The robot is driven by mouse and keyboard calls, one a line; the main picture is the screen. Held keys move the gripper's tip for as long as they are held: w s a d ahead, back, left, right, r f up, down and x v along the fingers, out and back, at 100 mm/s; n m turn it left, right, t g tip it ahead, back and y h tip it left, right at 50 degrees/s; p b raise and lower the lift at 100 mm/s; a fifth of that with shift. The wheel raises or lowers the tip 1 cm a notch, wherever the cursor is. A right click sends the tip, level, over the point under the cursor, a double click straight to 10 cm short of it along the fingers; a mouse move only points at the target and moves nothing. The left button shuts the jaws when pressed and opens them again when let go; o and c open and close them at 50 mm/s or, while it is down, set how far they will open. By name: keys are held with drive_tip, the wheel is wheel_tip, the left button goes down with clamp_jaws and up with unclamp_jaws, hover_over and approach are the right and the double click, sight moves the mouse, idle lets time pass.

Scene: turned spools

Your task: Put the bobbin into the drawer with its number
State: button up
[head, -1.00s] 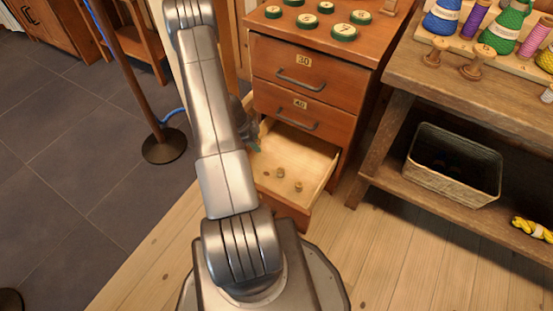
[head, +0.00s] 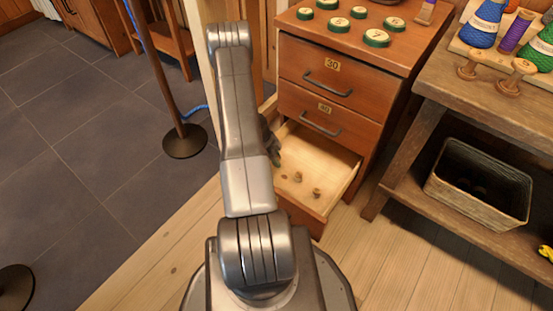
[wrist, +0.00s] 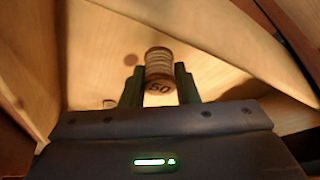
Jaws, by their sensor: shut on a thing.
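My gripper (wrist: 160,84) is shut on a small ribbed bobbin (wrist: 158,62), held upright between its two fingers in the wrist view. A dark number on the bobbin's end looks like 60, though it is slightly blurred. In the head view my gripper (head: 274,150) is over the left side of the open bottom drawer (head: 338,160), partly hidden by my arm; the bobbin cannot be made out there. The drawer's pale wooden interior fills the wrist view behind the bobbin. The open drawer's front label is not visible. Closed drawers marked 30 (head: 333,66) and 40 (head: 325,108) are above it.
Small wooden spools (head: 316,193) lie in the open drawer. Green-rimmed numbered discs (head: 376,38) sit on the cabinet top. A bench with thread cones and a basket (head: 480,185) stands at right. A post on a round base (head: 184,141) stands at left.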

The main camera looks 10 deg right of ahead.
drive_tip(key=shift+f+b, duration=0.6)
drive_tip(key=shift+b, duration=0.45)
drive_tip(key=o, duration=0.9)
drive_tip(key=shift+o, duration=0.2)
drive_tip(key=shift+r, duration=0.2)
drive_tip(key=r+p, duration=0.1)
drive_tip(key=p, duration=0.2)
drive_tip(key=shift+r, duration=0.25)
drive_tip(key=p+v, duration=0.2)
drive_tip(key=v, duration=0.9)
drive_tip(key=shift+r, duration=0.2)
drive_tip(key=shift+w+a, duration=0.1)
